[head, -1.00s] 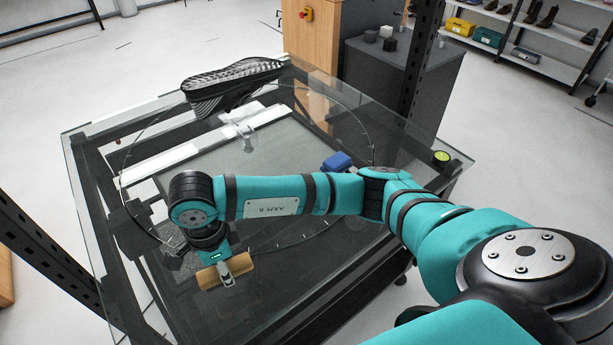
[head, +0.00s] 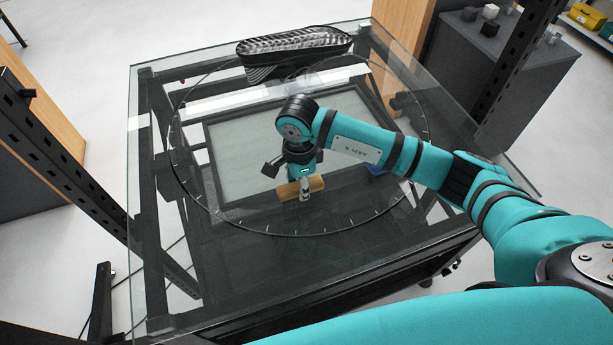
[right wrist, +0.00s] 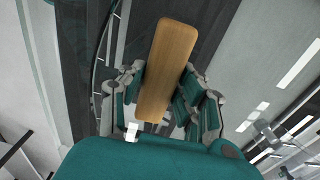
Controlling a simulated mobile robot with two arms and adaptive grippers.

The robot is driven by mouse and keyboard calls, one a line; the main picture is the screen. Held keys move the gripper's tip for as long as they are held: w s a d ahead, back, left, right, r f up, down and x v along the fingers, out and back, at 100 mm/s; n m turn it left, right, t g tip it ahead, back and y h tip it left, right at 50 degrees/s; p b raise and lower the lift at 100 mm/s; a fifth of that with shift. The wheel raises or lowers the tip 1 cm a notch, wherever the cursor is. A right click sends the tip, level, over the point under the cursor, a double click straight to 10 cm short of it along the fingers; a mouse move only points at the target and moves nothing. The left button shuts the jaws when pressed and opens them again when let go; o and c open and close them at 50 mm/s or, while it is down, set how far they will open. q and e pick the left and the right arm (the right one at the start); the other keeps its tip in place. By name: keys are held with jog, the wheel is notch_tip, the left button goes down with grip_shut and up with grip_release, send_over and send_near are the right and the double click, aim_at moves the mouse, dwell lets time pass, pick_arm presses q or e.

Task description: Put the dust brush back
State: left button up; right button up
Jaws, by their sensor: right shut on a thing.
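The dust brush (head: 287,192) shows as a light wooden block in my right gripper (head: 305,190). In the right wrist view the wooden back of the dust brush (right wrist: 168,70) lies between the fingers of my right gripper (right wrist: 165,95), which are shut on it from both sides. The bristles are hidden. In the head view the brush is over the glass table (head: 200,290), inside the front part of the marked circle; I cannot tell its height above the glass. My left gripper is not in view.
A blue object (head: 376,168) is partly hidden by my right arm. Dark posts (head: 62,150) stand at the left. A grey cabinet (head: 500,75) stands beyond the right back edge. The front glass is clear.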

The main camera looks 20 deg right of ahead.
jog(key=shift+w+d, duration=0.5)
jog(key=shift+w, duration=0.15)
jog(key=shift+w+d+f+p, duration=0.1)
jog(key=shift+w+d+p, duration=0.2)
jog(key=shift+w+d, duration=0.15)
jog(key=shift+w+d+f+p, duration=0.1)
jog(key=shift+w+f+p, duration=0.15)
jog(key=shift+p, duration=0.1)
notch_tip(320, 180, down, 3)
jog(key=shift+p, duration=0.6)
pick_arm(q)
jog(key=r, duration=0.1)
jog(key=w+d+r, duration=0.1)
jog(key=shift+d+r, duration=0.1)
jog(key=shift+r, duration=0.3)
pick_arm(e)
jog(key=shift+f, duration=0.1)
jog(key=shift+f+b, duration=0.15)
jog(key=shift+b, duration=0.15)
jog(key=o, duration=1.1)
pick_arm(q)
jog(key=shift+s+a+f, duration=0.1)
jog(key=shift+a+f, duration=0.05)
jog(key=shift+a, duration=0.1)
